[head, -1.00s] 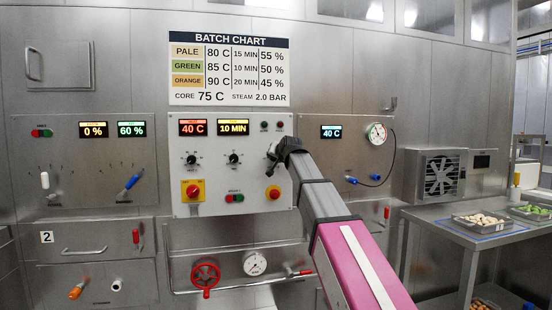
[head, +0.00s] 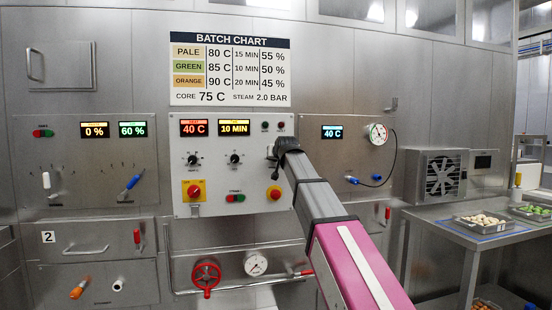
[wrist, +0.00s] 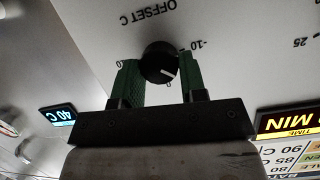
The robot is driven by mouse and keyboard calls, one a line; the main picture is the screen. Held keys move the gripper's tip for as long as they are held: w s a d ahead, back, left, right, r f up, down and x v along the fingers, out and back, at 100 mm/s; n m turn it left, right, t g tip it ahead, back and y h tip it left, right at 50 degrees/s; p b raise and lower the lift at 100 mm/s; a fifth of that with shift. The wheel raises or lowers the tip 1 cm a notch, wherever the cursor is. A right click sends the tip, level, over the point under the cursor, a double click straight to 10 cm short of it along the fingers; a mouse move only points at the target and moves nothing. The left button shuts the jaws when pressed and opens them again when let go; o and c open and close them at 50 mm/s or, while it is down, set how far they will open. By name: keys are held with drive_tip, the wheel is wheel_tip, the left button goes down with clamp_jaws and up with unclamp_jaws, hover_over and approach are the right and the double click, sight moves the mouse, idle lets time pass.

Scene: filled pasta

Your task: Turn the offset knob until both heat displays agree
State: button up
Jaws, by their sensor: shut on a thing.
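The black offset knob (wrist: 157,60) shows in the wrist view below the upside-down "OFFSET C" label. Its white pointer line lies toward the lower right there, between a 0 mark and the -10 mark. My gripper (wrist: 152,76) has its green-padded fingers on both sides of the knob, shut on it. In the head view my gripper (head: 273,156) is at the right part of the control panel and hides the knob. The red heat display (head: 193,128) reads 40 C. The blue heat display (head: 332,132) also reads 40 C; it shows in the wrist view (wrist: 62,114) too.
The panel (head: 214,203) also carries a 10 MIN display (head: 234,127), two small knobs and emergency-type buttons, one red button (head: 274,193) just below my gripper. A round gauge (head: 377,134) and cable are at the right. A table (head: 430,218) with trays stands farther right.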

drive_tip(key=o, duration=0.9)
drive_tip(key=v, duration=1.1)
